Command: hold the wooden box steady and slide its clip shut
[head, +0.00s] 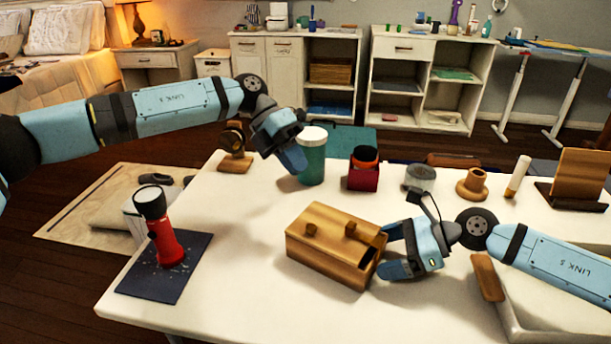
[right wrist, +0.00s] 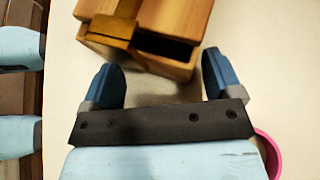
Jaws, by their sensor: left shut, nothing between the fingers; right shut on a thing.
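The wooden box (head: 322,255) sits on the white table, with two small knobs on its top. A dark gap shows at its right end. In the right wrist view the box (right wrist: 172,18) has a darker wooden strip (right wrist: 112,27), perhaps the clip, beside a dark opening. My left gripper (head: 294,160) is shut and empty, above the table behind the box, beside the green cup.
The green cup (head: 312,160) with white lid stands close to my left gripper. A red container (head: 363,178), a glass jar (head: 420,178) and a wooden spool (head: 472,185) stand behind the box. A red flashlight (head: 168,240) stands on a dark mat at left. A white tray (head: 510,318) is at right.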

